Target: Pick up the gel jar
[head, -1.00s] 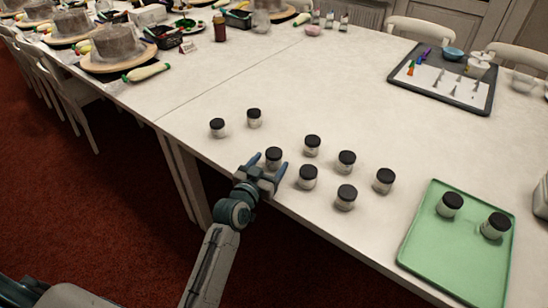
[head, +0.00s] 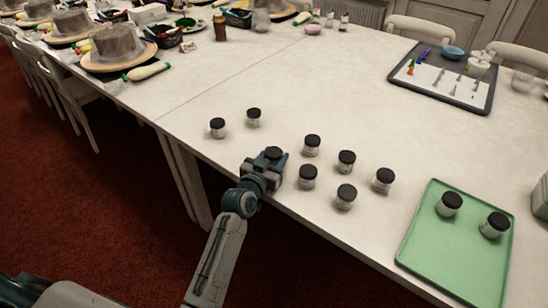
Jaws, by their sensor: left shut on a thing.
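My left gripper (head: 268,164) is at the table's near edge, shut on a gel jar (head: 273,152). Only the jar's black lid shows above the fingers; its body is hidden by the gripper. Other clear jars with black lids stand upright close by: one to the right behind (head: 312,146), one to the right (head: 307,177), and several further right. Two more stand to the left behind, one of them here (head: 254,117). My right gripper is not in view.
A green tray (head: 420,240) at the right holds two similar jars. A dark tray (head: 480,105) with piping tips and small bowls lies at the back right. The middle of the table is clear.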

